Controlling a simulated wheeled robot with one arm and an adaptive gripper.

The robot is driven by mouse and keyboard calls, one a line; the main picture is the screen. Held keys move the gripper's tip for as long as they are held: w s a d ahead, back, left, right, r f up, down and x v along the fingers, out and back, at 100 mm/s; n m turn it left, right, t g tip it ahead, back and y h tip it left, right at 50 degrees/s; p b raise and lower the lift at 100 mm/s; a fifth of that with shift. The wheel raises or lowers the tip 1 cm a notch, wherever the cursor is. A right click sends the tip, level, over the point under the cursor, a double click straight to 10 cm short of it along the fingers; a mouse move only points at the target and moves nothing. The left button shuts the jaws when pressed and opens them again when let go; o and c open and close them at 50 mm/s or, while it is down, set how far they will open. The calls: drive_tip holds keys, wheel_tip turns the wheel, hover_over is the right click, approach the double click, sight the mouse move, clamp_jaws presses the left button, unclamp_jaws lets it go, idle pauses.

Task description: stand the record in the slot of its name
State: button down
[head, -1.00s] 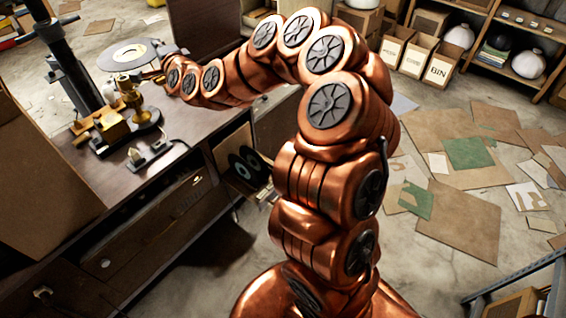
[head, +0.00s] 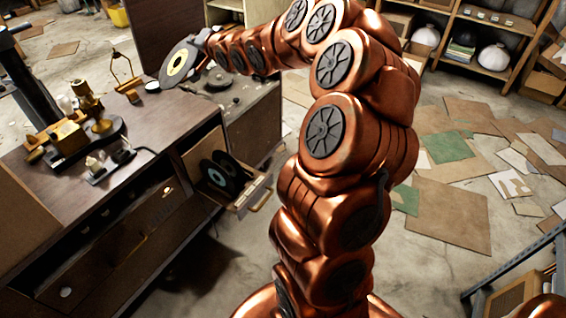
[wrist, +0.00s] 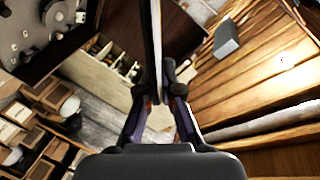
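A dark record (head: 180,62) with a pale yellow label hangs tilted in the air at my gripper (head: 200,42), above the far edge of the desk. In the wrist view the record (wrist: 153,35) shows edge-on as a thin upright strip between the fingertips of my gripper (wrist: 156,88), which are shut on it. The name on its label is too small to read. A low open rack (head: 252,197) at the end of the desk holds dark records with pale blue and white labels (head: 213,172). Any names on its slots cannot be read.
The wooden desk (head: 120,165) carries a brass instrument (head: 85,105) and a small dark block with knobs (head: 110,160). A grey-topped unit with a dark round plate (head: 218,80) stands behind it. Cardboard sheets (head: 448,212) litter the floor at right. Shelves (head: 470,65) stand behind.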

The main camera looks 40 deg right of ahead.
drive_tip(key=s+d+f+n+y+b, duration=0.1)
drive_tip(key=s+d+f+n+b, duration=0.2)
drive_tip(key=s+f, duration=0.4)
drive_tip(key=s+d+f+n+g+y+b, duration=0.1)
drive_tip(key=s+d+f+n+b, duration=0.3)
drive_tip(key=f, duration=1.4)
drive_tip(key=s+d+f+n+y+b, duration=0.1)
drive_tip(key=s+d+f+n+b, duration=0.3)
drive_tip(key=s+f, duration=0.7)
wheel_tip(320, 180, down, 2)
drive_tip(key=n+b, duration=0.2)
drive_tip(key=shift+s+d+n+g+y, duration=0.25)
drive_tip(key=shift+s+n+g+y, duration=0.05)
drive_tip(key=shift+s+g+y, duration=0.1)
drive_tip(key=shift+r+p, duration=0.2)
drive_tip(key=shift+p, duration=0.3)
drive_tip(key=r+p+x, duration=0.1)
drive_tip(key=p+x, duration=0.1)
drive_tip(key=x, duration=0.8)
drive_tip(key=r+p+x, duration=0.1)
drive_tip(key=p+x, duration=0.2)
drive_tip(key=x, duration=0.8)
drive_tip(key=shift+w+a+r+p, duration=0.25)
drive_tip(key=shift+w+p, duration=0.1)
drive_tip(key=shift+w, duration=0.4)
drive_tip(key=shift+f, duration=0.4)
